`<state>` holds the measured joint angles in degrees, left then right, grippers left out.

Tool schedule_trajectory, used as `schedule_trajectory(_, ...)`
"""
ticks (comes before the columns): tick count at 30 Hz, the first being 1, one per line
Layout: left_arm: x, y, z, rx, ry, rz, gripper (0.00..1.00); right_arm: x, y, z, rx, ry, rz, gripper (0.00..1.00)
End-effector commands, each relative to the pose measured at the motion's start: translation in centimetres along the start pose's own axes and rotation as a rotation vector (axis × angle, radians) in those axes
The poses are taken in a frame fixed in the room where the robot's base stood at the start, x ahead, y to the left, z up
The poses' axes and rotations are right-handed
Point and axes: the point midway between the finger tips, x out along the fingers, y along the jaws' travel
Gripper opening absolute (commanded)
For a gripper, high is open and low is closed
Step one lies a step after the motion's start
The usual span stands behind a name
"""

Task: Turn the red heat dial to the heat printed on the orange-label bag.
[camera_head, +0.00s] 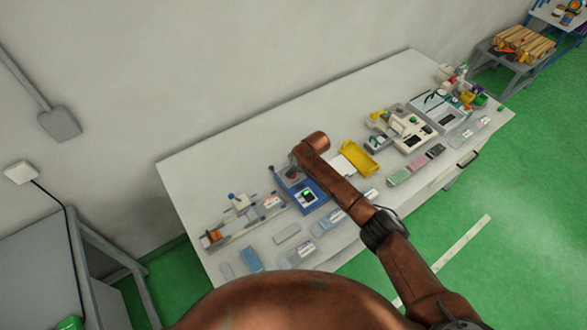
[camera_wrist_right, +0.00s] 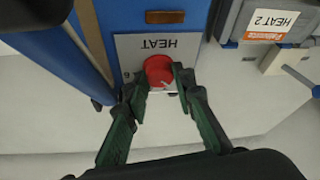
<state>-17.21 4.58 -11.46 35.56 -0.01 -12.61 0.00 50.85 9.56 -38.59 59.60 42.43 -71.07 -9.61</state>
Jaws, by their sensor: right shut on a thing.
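The red heat dial (camera_wrist_right: 158,70) sits on a grey plate (camera_wrist_right: 128,50) marked HEAT, which reads upside down in the right wrist view. My right gripper (camera_wrist_right: 162,84) has its two dark green fingers shut on the dial, one on each side. The dial's pointer and most of the scale are hidden or too small to read. An orange label (camera_wrist_right: 268,22) reading HEAT 2 is on a grey item at the upper right. The blue machine (camera_head: 308,196) with the dial is under my right arm in the head view. My left gripper is not in view.
A yellow tray (camera_head: 358,158) lies right of the blue machine. A white and grey device (camera_head: 410,132) stands further right. Packets and small items line the table's front edge. The back of the white table (camera_head: 245,145) is clear.

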Motion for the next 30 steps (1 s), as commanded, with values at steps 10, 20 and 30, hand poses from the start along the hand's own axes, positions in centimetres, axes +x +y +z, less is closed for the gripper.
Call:
schedule_trajectory(10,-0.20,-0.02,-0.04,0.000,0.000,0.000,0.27,-0.05,0.02,-0.11,0.013,0.002,0.007,0.00)
schedule_trajectory(20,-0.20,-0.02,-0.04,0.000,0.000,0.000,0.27,-0.04,0.02,-0.07,0.013,0.001,0.006,0.38)
schedule_trajectory(30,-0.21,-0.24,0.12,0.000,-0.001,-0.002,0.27,-0.11,0.02,-0.03,0.013,0.001,0.006,0.41)
